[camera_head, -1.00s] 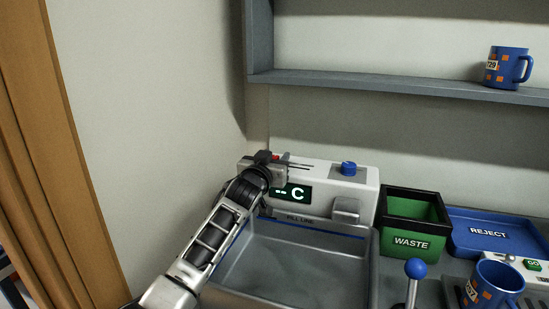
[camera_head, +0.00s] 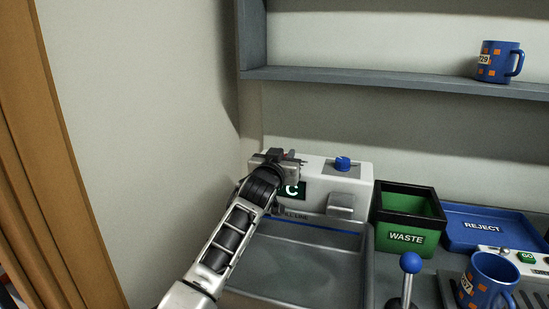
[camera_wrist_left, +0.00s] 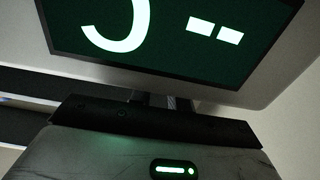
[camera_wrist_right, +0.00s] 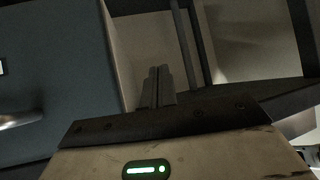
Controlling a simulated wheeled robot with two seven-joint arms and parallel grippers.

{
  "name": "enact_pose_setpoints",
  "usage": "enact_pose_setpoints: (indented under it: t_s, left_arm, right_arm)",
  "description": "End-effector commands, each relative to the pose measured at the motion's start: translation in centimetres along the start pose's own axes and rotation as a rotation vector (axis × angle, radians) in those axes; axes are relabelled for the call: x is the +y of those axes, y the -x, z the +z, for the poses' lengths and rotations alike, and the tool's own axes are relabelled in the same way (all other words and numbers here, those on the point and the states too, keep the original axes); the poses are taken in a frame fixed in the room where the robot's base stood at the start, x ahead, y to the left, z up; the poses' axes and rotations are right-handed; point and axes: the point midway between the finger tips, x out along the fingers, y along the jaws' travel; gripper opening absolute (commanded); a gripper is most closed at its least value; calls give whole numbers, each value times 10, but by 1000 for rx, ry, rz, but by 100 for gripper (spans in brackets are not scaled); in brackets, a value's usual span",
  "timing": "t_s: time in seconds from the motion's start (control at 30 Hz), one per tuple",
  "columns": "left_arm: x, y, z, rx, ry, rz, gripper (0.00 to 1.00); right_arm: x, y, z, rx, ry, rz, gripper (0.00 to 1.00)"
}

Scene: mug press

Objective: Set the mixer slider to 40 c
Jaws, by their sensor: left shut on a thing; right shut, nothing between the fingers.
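The white mixer unit (camera_head: 350,184) stands against the back wall, with a blue knob (camera_head: 342,163) on its top. Its dark display (camera_head: 292,190) shows a green-white "C"; my left gripper covers the rest. The left wrist view shows this display (camera_wrist_left: 170,30) upside down, reading "-- C". My left gripper (camera_head: 290,158) is at the top left of the unit, shut on the slider knob, which its fingers mostly hide. My right gripper (camera_wrist_right: 158,88) is outside the head view; the right wrist view shows its fingers together with nothing between them.
A grey basin (camera_head: 300,262) lies in front of the unit. A green WASTE bin (camera_head: 407,238) and blue REJECT tray (camera_head: 482,228) stand to the right. A blue-ball lever (camera_head: 411,262) and a blue mug (camera_head: 490,280) are nearer. Another mug (camera_head: 497,62) sits on the shelf (camera_head: 400,83).

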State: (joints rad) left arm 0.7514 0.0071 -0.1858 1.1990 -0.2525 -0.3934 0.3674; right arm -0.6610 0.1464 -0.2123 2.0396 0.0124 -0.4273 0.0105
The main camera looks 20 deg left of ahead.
Motion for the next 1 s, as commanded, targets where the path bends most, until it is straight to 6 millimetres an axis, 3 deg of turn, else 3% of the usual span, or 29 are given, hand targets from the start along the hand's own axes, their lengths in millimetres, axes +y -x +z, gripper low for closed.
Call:
enact_pose_setpoints:
  t_s: [0.2,0.23,0.3,0.67,0.87,1.0]
  left_arm:
    - [-1,0,0,-1,-2,-1,0]
    - [-1,0,0,-1,-2,-1,26]
    - [-1,0,0,-1,-2,-1,40]
    - [-1,4,0,-1,-1,-1,40]
    - [-1,28,1,0,0,0,40]
    - [-1,56,2,0,-1,0,40]
  right_arm:
    - [-1,1,0,-3,2,-3,0]
    - [-1,1,0,-3,2,-3,0]
    - [-1,1,1,-4,2,-3,0]
    - [-1,0,3,-9,3,-3,0]
    - [-1,0,3,-9,3,-3,0]
    - [-1,-1,5,-9,2,-3,0]
